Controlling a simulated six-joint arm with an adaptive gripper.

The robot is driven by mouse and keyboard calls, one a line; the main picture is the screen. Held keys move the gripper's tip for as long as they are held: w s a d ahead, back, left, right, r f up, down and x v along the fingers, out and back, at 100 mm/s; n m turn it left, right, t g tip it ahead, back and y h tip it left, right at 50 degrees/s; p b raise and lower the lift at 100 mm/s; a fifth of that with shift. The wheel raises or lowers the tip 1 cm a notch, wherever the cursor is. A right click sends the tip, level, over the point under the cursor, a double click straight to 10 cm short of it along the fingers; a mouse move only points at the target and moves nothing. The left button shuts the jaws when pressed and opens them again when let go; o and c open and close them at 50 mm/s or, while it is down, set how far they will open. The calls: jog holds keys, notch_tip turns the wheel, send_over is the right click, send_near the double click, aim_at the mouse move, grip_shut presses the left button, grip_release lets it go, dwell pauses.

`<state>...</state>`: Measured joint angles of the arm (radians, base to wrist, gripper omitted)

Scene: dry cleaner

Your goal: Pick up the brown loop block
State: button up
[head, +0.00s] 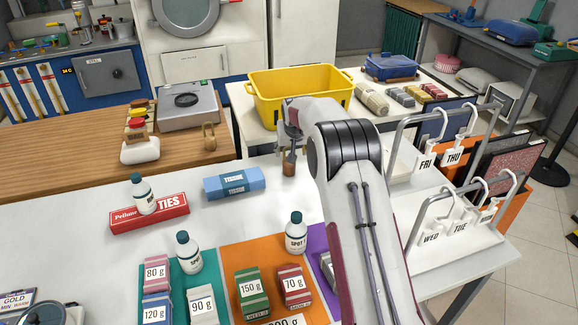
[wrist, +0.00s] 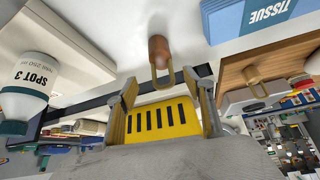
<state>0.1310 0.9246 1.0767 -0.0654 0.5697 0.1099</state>
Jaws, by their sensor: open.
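The brown loop block (head: 288,170) stands upright on the white table, just below my gripper (head: 291,145) in the head view. In the wrist view the brown loop block (wrist: 158,48) shows a rounded brown body with a tan loop pointing toward my gripper (wrist: 161,82). My gripper is open, with a finger on each side of the line to the loop. The loop's end lies at or close to the fingertips; I cannot tell the exact depth. Nothing is held. In the head view my gripper partly hides the loop.
A blue tissue pack (head: 233,183) lies left of the block. A yellow bin (head: 300,96) stands behind my gripper. A tan looped block (head: 209,137) stands on the wooden counter. A spot bottle (head: 296,233) stands in front. Wire racks (head: 412,150) with tags are at right.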

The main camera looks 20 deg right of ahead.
jog(key=shift+f, duration=0.1)
jog(key=shift+x, duration=1.2)
jog(key=shift+w+x, duration=0.25)
jog(key=shift+x, duration=2.35)
jog(key=shift+a, duration=0.15)
jog(key=c, duration=1.2)
